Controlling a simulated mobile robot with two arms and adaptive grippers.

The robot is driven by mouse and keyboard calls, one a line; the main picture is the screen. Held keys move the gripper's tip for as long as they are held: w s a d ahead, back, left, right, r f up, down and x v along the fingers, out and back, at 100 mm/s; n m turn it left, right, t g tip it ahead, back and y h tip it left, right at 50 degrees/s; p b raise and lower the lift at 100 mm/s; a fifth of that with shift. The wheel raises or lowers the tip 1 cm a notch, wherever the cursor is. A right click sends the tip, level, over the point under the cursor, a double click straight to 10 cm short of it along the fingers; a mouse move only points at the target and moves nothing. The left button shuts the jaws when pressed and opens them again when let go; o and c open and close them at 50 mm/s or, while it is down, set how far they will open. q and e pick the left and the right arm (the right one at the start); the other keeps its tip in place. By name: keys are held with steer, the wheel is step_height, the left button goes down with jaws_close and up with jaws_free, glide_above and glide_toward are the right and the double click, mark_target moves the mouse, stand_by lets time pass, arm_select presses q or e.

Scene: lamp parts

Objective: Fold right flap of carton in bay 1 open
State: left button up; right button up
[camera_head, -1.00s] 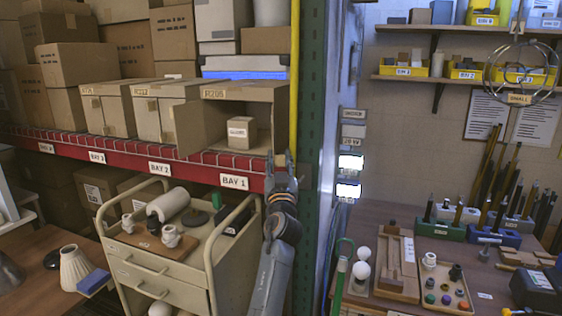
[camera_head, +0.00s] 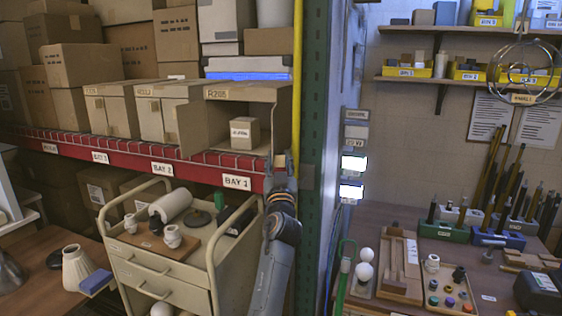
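The bay 1 carton (camera_head: 246,93), marked R205, stands open-fronted on the red-edged shelf above the BAY 1 label. Its left flap (camera_head: 203,127) is swung out towards me. A small labelled box (camera_head: 245,132) sits inside. The right flap runs near the carton's right edge (camera_head: 283,120); I cannot make out its exact angle. My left gripper (camera_head: 281,163) points up at the carton's lower right front corner, close to that edge. Whether it touches the flap is unclear, and the finger gap is too small to judge. My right gripper is not in view.
A green rack post (camera_head: 314,150) and yellow upright (camera_head: 297,75) stand close right of my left gripper. Closed cartons (camera_head: 160,112) fill the shelf to the left. A beige cart (camera_head: 160,265) with lamp parts stands below. A workbench (camera_head: 400,215) is at right.

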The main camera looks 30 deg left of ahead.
arm_select(q)
steer(key=o, duration=0.3)
steer(key=shift+s+a+f, duration=0.15)
steer(key=shift+a, duration=0.15)
steer(key=shift+o, duration=0.5)
steer(key=shift+a, duration=0.1)
steer(key=shift+d, duration=0.2)
steer(key=shift+s+d+f, duration=0.1)
steer(key=shift+s+d, duration=0.1)
steer(key=shift+d, duration=0.05)
steer(key=v, duration=0.6)
steer(key=shift+s, duration=0.4)
steer(key=shift+f, duration=0.25)
